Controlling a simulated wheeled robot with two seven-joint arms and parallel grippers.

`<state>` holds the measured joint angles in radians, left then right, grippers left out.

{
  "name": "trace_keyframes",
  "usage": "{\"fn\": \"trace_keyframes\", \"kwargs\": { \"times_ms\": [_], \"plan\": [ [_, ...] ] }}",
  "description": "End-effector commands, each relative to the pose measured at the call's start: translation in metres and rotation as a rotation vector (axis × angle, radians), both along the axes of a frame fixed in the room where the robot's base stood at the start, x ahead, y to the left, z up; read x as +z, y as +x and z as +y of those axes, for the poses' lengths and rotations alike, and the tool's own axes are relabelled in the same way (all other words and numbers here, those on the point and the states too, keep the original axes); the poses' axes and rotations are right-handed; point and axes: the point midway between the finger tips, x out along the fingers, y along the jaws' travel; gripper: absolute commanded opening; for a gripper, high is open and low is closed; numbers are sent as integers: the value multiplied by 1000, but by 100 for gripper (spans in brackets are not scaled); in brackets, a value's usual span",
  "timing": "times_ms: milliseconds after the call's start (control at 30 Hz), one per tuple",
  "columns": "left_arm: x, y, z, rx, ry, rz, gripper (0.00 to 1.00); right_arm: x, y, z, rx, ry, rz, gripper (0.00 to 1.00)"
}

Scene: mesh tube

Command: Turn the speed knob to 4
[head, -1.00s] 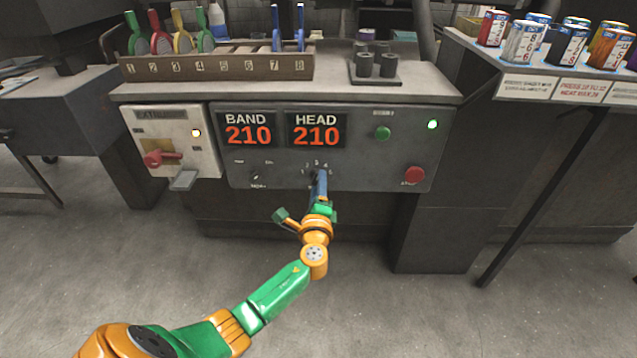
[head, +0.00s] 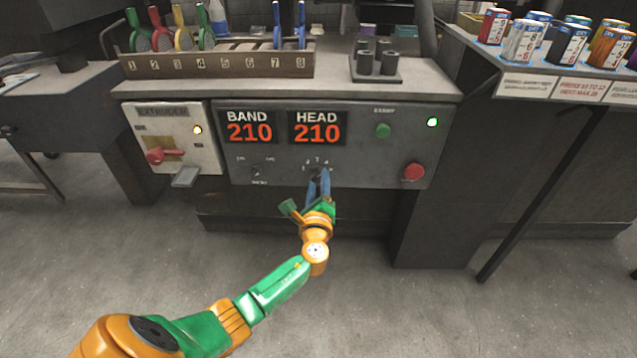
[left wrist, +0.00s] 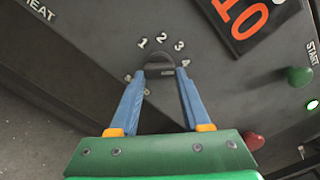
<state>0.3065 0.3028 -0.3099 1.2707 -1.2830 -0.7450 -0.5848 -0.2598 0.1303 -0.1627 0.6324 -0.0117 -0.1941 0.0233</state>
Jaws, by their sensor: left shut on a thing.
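The dark speed knob (left wrist: 160,68) is on the grey panel front, with the numbers 1, 2, 3 and 4 in an arc around it. In the left wrist view it sits between the two blue fingers of my left gripper (left wrist: 161,76), one on each side. The gripper is shut on it. In the head view my left gripper (head: 319,176) reaches the panel below the HEAD display and mostly covers the knob. I cannot tell which number the knob points to. My right gripper is not in view.
The BAND (head: 249,127) and HEAD (head: 317,127) displays both read 210. A green button (head: 382,131) and a red button (head: 413,172) are to the right. A red-handled switch (head: 158,156) is at the left. A numbered tool rack (head: 215,66) stands on top.

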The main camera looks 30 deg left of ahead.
Motion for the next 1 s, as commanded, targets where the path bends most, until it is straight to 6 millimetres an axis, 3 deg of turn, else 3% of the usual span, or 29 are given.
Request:
{"fn": "trace_keyframes", "kwargs": {
  "times_ms": [100,133,233,567,800,1000],
  "plan": [
    [-1,0,0,0,-1,1,0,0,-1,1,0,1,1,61],
    [-1,0,0,0,-1,1,50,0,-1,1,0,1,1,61],
    [-1,0,0,0,-2,1,77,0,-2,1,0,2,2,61],
    [1,-4,-3,-1,-1,0,78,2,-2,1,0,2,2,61],
    [1,-46,-28,-3,-3,4,78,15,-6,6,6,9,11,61],
    [0,-61,-37,1,-2,1,78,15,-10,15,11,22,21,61]
  ]
}}
